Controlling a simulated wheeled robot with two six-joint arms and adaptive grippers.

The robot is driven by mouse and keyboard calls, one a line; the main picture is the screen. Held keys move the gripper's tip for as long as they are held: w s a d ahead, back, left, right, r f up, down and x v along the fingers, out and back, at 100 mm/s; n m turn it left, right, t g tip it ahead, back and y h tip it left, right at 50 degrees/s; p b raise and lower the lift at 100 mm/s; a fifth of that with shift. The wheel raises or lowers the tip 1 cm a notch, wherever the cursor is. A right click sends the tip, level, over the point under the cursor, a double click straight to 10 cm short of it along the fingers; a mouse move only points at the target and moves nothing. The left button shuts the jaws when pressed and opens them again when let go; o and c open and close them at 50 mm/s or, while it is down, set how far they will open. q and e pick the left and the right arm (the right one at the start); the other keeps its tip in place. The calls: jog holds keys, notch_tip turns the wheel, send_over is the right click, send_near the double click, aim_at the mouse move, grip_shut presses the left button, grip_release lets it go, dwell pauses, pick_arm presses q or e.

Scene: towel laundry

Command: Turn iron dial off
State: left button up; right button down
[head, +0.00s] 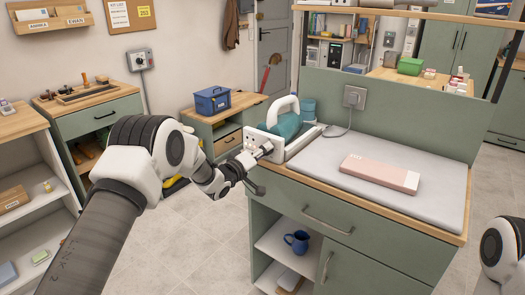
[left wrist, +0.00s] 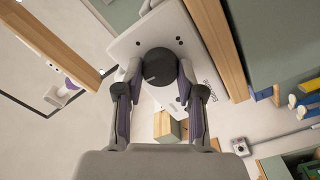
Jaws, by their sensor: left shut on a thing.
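The teal iron (head: 287,124) with a white handle rests on its pale stand (head: 300,139) at the left end of the worktop. In the left wrist view, a round black dial (left wrist: 160,66) with a small light mark sits on a white panel (left wrist: 131,48). My left gripper (head: 260,152) reaches the stand's front end. In the left wrist view its two fingers (left wrist: 160,72) are closed on opposite sides of the dial. The dial is hidden in the head view. Part of my right arm shows at the right edge, but its gripper is out of view.
A folded pink towel (head: 376,173) lies on the grey pad (head: 425,205) right of the stand. A cord runs from the stand to a wall socket (head: 354,97). A blue mug (head: 297,242) stands on the shelf below. A blue crate (head: 212,100) sits on the cabinet behind.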

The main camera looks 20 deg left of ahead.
pick_arm(q)
jog(key=shift+n, duration=0.6)
jog(key=o, duration=1.1)
jog(key=shift+o, duration=0.2)
jog(key=v, duration=1.2)
